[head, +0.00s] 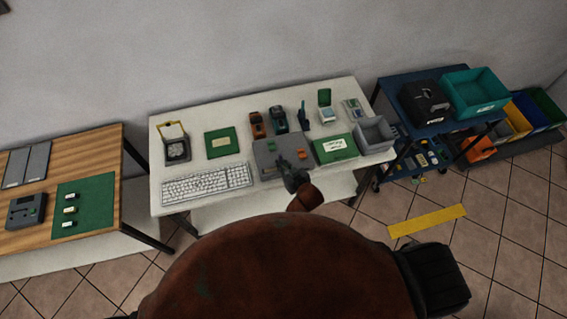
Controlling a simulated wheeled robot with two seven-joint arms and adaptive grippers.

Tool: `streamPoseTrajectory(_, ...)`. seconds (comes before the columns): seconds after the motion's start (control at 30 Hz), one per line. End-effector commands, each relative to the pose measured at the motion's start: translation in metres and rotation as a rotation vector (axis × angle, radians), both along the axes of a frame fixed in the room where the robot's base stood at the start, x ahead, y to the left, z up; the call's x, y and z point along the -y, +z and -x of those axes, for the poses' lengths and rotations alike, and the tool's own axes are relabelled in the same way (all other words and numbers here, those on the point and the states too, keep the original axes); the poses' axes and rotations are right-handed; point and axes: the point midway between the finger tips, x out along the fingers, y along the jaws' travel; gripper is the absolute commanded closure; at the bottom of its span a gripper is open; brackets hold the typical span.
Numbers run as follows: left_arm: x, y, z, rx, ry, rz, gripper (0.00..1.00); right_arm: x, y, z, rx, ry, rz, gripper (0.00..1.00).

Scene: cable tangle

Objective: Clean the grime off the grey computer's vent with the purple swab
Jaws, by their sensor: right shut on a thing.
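A flat grey box (264,161), which looks like the grey computer, lies on the white table behind the keyboard's right end. Small orange and green details show on its top. Its vent and any grime are too small to make out. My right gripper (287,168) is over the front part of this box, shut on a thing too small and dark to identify. I cannot tell whether it touches the box. No purple swab can be made out. My left gripper is not in view.
On the white table are a keyboard (207,184), green boards (219,143) and (335,148), a grey bin (375,134) and several small devices behind the box. A wooden table (100,150) stands left, a blue cart (395,83) right. A yellow strip (428,220) lies on the floor.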

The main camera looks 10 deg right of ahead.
Motion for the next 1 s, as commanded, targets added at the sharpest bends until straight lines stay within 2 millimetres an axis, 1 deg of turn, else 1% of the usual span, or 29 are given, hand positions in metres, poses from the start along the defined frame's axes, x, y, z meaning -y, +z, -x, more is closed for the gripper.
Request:
streamPoseTrajectory(0.27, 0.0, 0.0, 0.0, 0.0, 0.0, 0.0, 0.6, -0.001, -0.001, 0.0, -0.001, -0.001, 0.0, 1.0)
streamPoseTrajectory(0.6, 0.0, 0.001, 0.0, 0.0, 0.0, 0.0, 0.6, -0.013, 0.001, -0.001, 0.0, -0.001, 0.0, 1.0)
streamPoseTrajectory(1.0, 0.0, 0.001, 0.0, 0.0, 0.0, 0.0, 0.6, -0.015, 0.002, -0.001, 0.001, 0.0, 0.0, 1.0)
